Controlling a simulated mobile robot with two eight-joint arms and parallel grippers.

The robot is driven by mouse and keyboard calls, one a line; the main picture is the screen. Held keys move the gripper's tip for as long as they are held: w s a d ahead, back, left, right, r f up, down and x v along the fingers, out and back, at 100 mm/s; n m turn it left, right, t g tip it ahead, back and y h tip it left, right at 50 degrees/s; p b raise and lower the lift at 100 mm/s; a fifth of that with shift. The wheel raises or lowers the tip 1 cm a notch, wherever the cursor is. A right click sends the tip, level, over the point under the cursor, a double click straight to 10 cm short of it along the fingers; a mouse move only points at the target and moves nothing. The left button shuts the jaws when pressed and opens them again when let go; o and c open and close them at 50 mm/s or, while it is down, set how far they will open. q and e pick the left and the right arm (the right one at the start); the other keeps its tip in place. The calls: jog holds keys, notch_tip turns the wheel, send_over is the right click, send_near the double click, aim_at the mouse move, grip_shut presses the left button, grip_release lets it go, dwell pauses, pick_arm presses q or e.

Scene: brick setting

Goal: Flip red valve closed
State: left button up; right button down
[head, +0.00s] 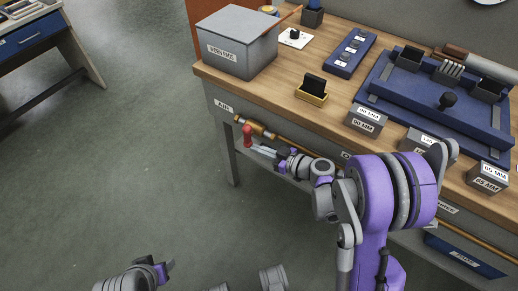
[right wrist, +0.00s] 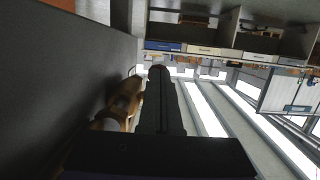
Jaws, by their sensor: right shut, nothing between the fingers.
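The red valve handle (head: 247,136) hangs down from the brass valve (head: 241,120) on the pipe along the front of the workbench, below the AIR label. My right gripper (head: 258,149) is just right of and slightly below the handle, with its fingers shut and empty. I cannot tell whether it touches the handle. In the right wrist view the dark closed fingers (right wrist: 160,100) point up the picture beside the brass pipe (right wrist: 125,100). A small reddish bit shows at their tip. My left gripper (head: 168,267) is low at the left, away from the bench; its jaw state is unclear.
The workbench top (head: 285,88) holds a grey lidded box (head: 238,52), a blue tray (head: 400,95) and labelled grey blocks (head: 366,120). The brass pipe runs along the bench front. A second bench (head: 35,45) stands at the far left. The floor between is clear.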

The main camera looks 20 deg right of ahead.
notch_tip(320, 180, up, 10)
jog(key=p, duration=0.3)
dwell(0.7)
